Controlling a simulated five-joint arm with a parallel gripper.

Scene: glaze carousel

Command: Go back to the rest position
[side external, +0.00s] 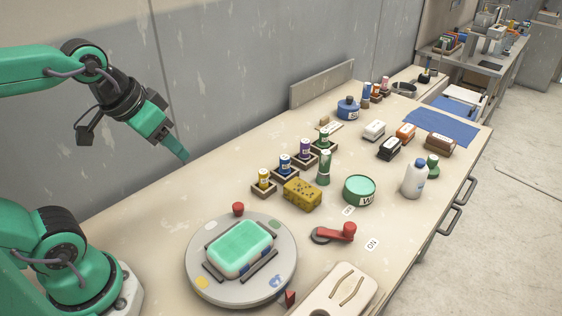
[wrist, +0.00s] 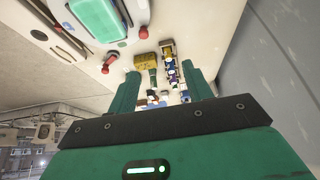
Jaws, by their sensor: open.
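My gripper (side external: 182,156) is raised in the air at the left of the side view, above the back left part of the table and clear of everything on it. In the wrist view my gripper (wrist: 162,76) shows two green fingers spread apart with nothing held between them. The round grey carousel (side external: 205,287) stands on the table, lower and to the right of the gripper. A green-topped block (side external: 240,245) lies on it between dark rails; it also shows at the top of the wrist view (wrist: 96,18).
Small bottles in wooden holders (side external: 285,165), a yellow sponge (side external: 302,194), a green tub (side external: 359,190) and a white bottle (side external: 414,179) stand mid-table. A red lever (side external: 336,233) is right of the carousel. A grey wall (side external: 215,60) stands behind the table.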

